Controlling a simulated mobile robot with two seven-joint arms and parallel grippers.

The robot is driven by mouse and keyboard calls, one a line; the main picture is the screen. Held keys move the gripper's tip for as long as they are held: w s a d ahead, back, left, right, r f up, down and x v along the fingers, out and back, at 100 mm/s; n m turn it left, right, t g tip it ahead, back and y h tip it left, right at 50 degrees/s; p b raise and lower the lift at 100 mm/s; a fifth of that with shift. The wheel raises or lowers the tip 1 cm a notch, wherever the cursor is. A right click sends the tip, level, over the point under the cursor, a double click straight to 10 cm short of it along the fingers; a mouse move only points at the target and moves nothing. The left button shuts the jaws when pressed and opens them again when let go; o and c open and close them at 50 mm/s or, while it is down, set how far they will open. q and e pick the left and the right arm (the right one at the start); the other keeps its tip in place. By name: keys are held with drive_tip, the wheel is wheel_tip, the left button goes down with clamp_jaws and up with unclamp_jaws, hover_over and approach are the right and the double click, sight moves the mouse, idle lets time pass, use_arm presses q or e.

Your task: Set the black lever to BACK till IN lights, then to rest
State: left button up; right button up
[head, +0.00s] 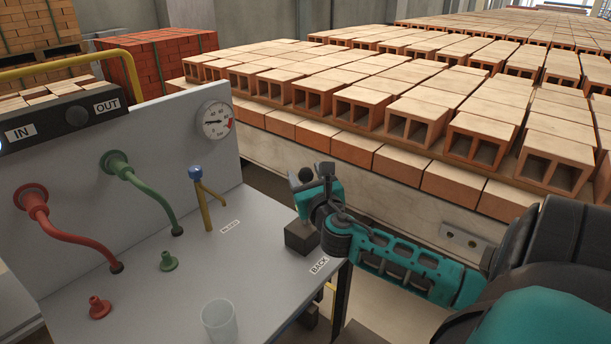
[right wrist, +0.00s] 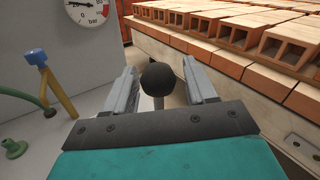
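The black lever's round knob (head: 306,174) stands over its dark block (head: 301,236) on the bench; most of its rod is hidden behind my gripper, so its tilt is unclear. A BACK label (head: 319,265) lies in front of the block. My right gripper (head: 318,190) is at the lever. In the right wrist view, the knob (right wrist: 161,80) sits between the two spread fingers of my right gripper (right wrist: 160,68), with gaps on both sides. The IN label (head: 20,132) is at left; a pale bluish spot at the picture's edge beside it is cut off. My left gripper is out of view.
The OUT label (head: 107,106) is beside a dark round lamp (head: 77,116). A pressure gauge (head: 216,120), red hose (head: 75,238), green hose (head: 150,195), blue-topped yellow valve (head: 204,198) and clear cup (head: 219,321) are on the bench or panel. Hollow bricks (head: 364,108) stand behind.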

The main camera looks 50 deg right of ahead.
drive_tip(key=shift+o, duration=0.2)
drive_tip(key=shift+a, duration=0.1)
drive_tip(key=shift+s+a, duration=0.25)
drive_tip(key=shift+s, duration=0.1)
drive_tip(key=v, duration=1.2)
